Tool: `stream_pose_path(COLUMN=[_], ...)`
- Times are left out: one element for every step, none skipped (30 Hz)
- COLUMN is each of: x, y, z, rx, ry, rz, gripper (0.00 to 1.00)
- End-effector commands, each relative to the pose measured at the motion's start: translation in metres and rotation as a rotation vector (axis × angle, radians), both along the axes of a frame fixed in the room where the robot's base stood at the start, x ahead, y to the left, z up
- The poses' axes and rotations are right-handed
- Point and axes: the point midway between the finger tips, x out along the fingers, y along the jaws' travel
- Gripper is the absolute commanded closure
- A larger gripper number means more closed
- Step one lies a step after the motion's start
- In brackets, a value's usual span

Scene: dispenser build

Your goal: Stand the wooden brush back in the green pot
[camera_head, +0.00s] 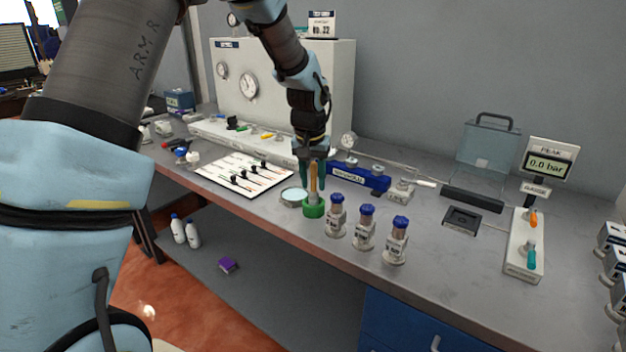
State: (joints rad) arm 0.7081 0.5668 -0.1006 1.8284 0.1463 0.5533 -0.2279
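The green pot (314,210) stands on the grey workbench near its front edge. The wooden brush (313,180) is upright, directly over the pot, with its lower end at or inside the pot's rim. I cannot tell whether it touches the bottom. My gripper (313,178) points straight down above the pot, with a green finger on each side of the brush handle. Whether the fingers press on the handle or stand apart from it is too small to tell.
A round shallow dish (293,196) sits just left of the pot. Several blue-capped bottles stand close on its right, the nearest here (336,216). A blue device (358,177) lies behind. A white board with black tools (212,171) is farther left. The bench's front edge is near.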

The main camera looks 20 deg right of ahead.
Motion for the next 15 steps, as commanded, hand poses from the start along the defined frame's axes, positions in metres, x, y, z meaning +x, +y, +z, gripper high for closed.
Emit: stream_pose_path(x=[0.000,0.000,0.000,0.000,0.000,0.000,0.000,0.000,0.000,0.000,0.000,0.000,0.000,-0.001,-0.002], y=[0.000,0.000,0.000,0.000,0.000,0.000,0.000,0.000,0.000,0.000,0.000,0.000,0.000,0.001,0.001], z=[0.000,0.000,0.000,0.000,0.000,0.000,0.000,0.000,0.001,0.002,0.003,0.005,0.007,0.011,0.016], rx=[0.000,0.000,0.000,0.000,0.000,0.000,0.000,0.000,0.000,0.000,-0.001,-0.001,-0.002,-0.002,-0.003], ry=[0.000,0.000,0.000,0.000,0.000,0.000,0.000,0.000,0.000,0.000,-0.001,-0.002,-0.002,-0.002,-0.003], rz=[0.000,0.000,0.000,0.000,0.000,0.000,0.000,0.000,0.000,0.000,0.000,0.000,0.000,0.000,0.000], gripper=[0.53,0.50,0.49,0.49,0.49,0.49,0.49,0.49,0.49,0.49,0.49,0.49,0.49,0.49,0.49])
